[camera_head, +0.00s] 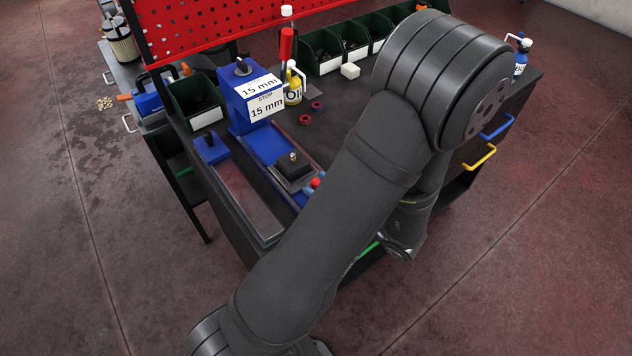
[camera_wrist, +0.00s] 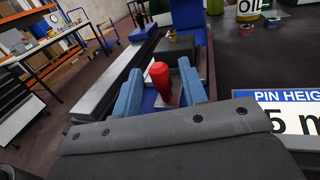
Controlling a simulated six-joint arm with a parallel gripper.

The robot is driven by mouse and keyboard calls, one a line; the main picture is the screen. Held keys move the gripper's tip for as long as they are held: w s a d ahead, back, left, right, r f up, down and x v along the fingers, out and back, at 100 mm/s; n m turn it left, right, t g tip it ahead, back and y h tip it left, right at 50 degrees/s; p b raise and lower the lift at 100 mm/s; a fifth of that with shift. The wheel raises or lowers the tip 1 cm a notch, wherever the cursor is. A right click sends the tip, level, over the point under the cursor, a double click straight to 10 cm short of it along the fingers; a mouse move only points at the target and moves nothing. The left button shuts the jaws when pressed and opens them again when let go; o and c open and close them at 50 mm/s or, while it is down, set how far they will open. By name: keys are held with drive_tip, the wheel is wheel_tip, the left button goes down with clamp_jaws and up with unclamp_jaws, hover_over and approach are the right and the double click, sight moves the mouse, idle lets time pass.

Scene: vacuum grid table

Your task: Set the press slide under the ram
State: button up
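The press slide (camera_head: 295,172) is a dark block with a small brass pin on top, on a blue base in front of the blue press (camera_head: 240,112). The slide also shows in the wrist view (camera_wrist: 172,52). The press carries "STOP 15 mm" labels; its ram is not clearly visible. A red knob (camera_wrist: 160,76) stands at the near end of the slide. My gripper (camera_wrist: 160,88) has two blue fingers, one on each side of the knob, with visible gaps. The gripper is open. My arm hides most of it in the head view.
A long grey bar (camera_head: 248,201) lies left of the slide. A yellow oil bottle (camera_head: 293,88), red rings (camera_head: 305,119) and green bins (camera_head: 196,99) stand around the press. A "PIN HEIGHT" sign (camera_wrist: 294,113) is at right in the wrist view.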

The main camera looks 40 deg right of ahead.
drive_tip(key=shift+x, duration=0.9)
clamp_jaws()
drive_tip(key=shift+w, duration=0.25)
drive_tip(key=w, duration=1.3)
drive_tip(key=shift+w, duration=0.4)
unclamp_jaws()
drive_tip(key=shift+w, duration=0.1)
